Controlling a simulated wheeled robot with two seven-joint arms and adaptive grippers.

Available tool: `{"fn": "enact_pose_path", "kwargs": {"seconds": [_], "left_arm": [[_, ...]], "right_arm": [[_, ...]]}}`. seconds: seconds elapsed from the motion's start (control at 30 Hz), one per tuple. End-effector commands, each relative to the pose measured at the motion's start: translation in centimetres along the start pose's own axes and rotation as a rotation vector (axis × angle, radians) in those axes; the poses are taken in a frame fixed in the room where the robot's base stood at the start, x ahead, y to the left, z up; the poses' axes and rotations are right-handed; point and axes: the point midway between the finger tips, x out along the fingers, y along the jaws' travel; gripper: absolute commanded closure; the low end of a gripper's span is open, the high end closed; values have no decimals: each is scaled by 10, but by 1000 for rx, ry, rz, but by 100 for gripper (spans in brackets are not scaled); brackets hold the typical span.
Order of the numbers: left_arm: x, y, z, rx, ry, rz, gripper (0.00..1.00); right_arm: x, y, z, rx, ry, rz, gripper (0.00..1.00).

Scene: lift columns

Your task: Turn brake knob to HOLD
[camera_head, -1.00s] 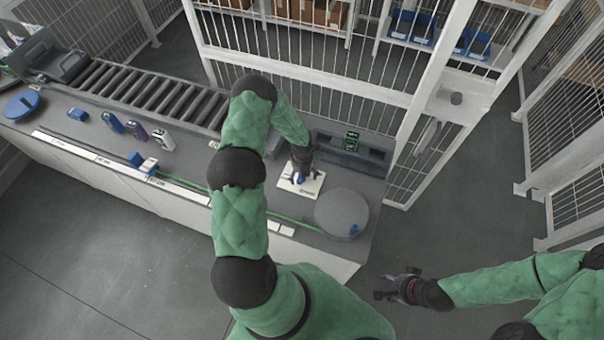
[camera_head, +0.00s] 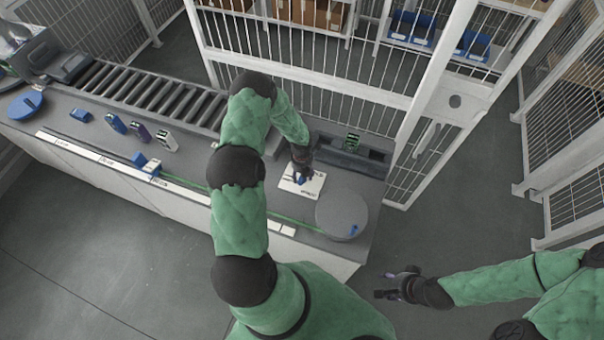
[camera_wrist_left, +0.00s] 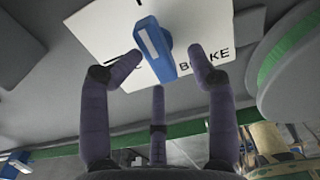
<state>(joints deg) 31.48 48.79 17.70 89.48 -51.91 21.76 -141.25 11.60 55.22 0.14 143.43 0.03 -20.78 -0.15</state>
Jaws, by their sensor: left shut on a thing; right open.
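The brake knob is a blue lever with a white stripe (camera_wrist_left: 154,48) on a white plate (camera_wrist_left: 100,32) lettered BRAKE. In the wrist view it points slightly right of straight down the picture. In the head view, the plate (camera_head: 313,187) lies on the grey bench, and the blue knob (camera_head: 301,181) is mostly hidden. My left gripper (camera_head: 302,175) is over the plate, its fingers on either side of the knob and shut on it. The other words on the plate are partly hidden. My right gripper (camera_head: 386,285) is open and empty over the floor.
A grey round disc (camera_head: 342,214) stands right of the plate, and a dark tray (camera_head: 372,160) lies behind it. Several small blue, purple and white items sit further left, before a roller conveyor (camera_head: 150,92). A wire fence (camera_head: 330,103) stands behind the bench.

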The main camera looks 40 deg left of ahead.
Motion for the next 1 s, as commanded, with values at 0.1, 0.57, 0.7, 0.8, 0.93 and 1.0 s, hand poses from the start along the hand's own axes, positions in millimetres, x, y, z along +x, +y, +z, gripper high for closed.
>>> {"fn": "enact_pose_path", "kwargs": {"seconds": [0.1, 0.57, 0.7, 0.8, 0.93, 1.0], "left_arm": [[-15, -2, 3, 2, -7, -1, 49], [-55, 1, 4, -1, -9, 2, 49], [-63, 1, 4, -1, -10, 3, 49], [-62, 2, 4, -1, -9, 3, 49], [-61, 2, 4, -1, -9, 3, 49], [-61, 2, 4, -2, -9, 3, 49]], "right_arm": [[-10, -4, 0, 0, 0, 0, 49], [-37, -13, 1, 0, 0, 0, 49], [-42, -15, 2, 0, 0, 0, 49], [-41, -15, 2, 0, 0, 0, 49], [-40, -14, 2, 0, 0, 0, 49], [-40, -14, 2, 0, 0, 0, 49]]}}
